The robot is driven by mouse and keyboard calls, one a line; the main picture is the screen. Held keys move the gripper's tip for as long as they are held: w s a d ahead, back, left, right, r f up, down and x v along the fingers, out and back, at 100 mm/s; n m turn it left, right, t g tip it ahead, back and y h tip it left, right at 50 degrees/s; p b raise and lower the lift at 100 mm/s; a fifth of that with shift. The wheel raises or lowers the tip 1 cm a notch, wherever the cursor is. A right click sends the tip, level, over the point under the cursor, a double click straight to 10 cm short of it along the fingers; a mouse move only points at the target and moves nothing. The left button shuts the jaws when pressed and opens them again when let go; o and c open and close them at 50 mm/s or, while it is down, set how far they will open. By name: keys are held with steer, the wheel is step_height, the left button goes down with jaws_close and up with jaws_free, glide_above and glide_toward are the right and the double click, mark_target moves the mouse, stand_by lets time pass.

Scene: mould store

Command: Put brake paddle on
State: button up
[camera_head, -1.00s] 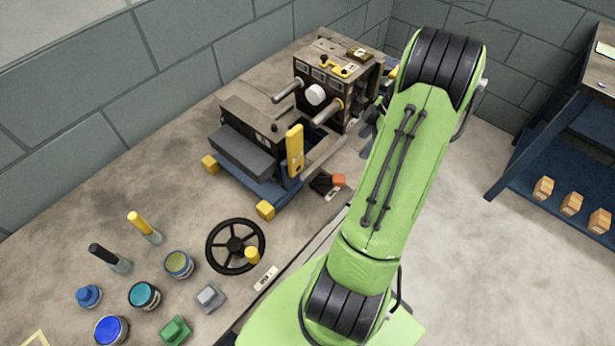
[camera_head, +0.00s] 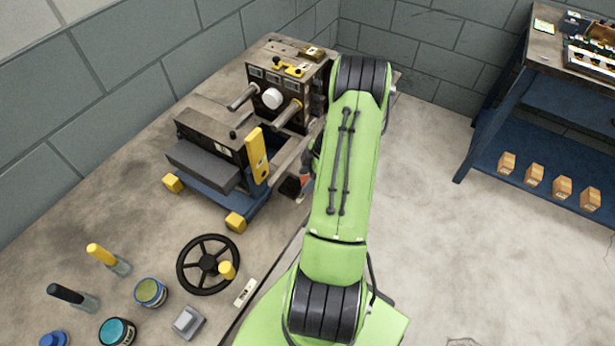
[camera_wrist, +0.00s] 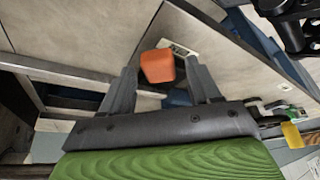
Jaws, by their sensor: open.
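The brake paddle, an orange-red block, shows in the wrist view (camera_wrist: 158,66) between and just beyond the fingertips of my gripper (camera_wrist: 162,72). A pale label lies beside it. In the head view a sliver of the orange paddle (camera_head: 304,181) shows at the left edge of my green arm, next to a dark base plate (camera_head: 290,187). My gripper is open and empty, with a finger on each side of the paddle in the picture. I cannot tell whether either finger touches it.
A machine (camera_head: 275,95) with handles and a yellow lever (camera_head: 256,155) stands close left of my arm. A black handwheel (camera_head: 208,264) and several pots and handles lie at the front left. A blue shelf rack (camera_head: 540,110) stands at the right. The floor between is clear.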

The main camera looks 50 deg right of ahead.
mark_target(295, 195)
steer(key=c, duration=1)
steer(key=shift+c, duration=0.2)
steer(key=shift+s, duration=0.1)
steer(key=m+b, duration=0.1)
steer(key=a+m+h+b, duration=0.1)
steer(key=m, duration=0.1)
steer(key=shift+s+a+f+m+t+b, duration=0.1)
steer(key=shift+s+a+m+t+b, duration=0.05)
steer(key=shift+s+m+t+b, duration=0.2)
steer(key=m+b, duration=0.1)
steer(key=a+m+h+b, duration=0.1)
steer(key=m, duration=0.1)
steer(key=m+b, duration=0.1)
steer(key=shift+s+a+t+h, duration=0.25)
steer(key=shift+a+t+h, duration=0.1)
steer(key=shift+a+h, duration=0.05)
steer(key=a+m+h+b, duration=0.1)
steer(key=m, duration=0.1)
steer(key=a+m+b, duration=0.1)
steer(key=m+b, duration=0.1)
steer(key=shift+w+m+h, duration=0.1)
steer(key=shift+m+h, duration=0.25)
steer(key=shift+h, duration=0.05)
steer(key=shift+w+a+m+g+h+b, duration=0.2)
steer(key=shift+a+m+h+b, duration=0.1)
steer(key=shift+m, duration=0.55)
steer(key=shift+w+a+m+g+h+b, duration=0.1)
steer(key=shift+a+m+g+h+b, duration=0.15)
steer(key=shift+m, duration=0.6)
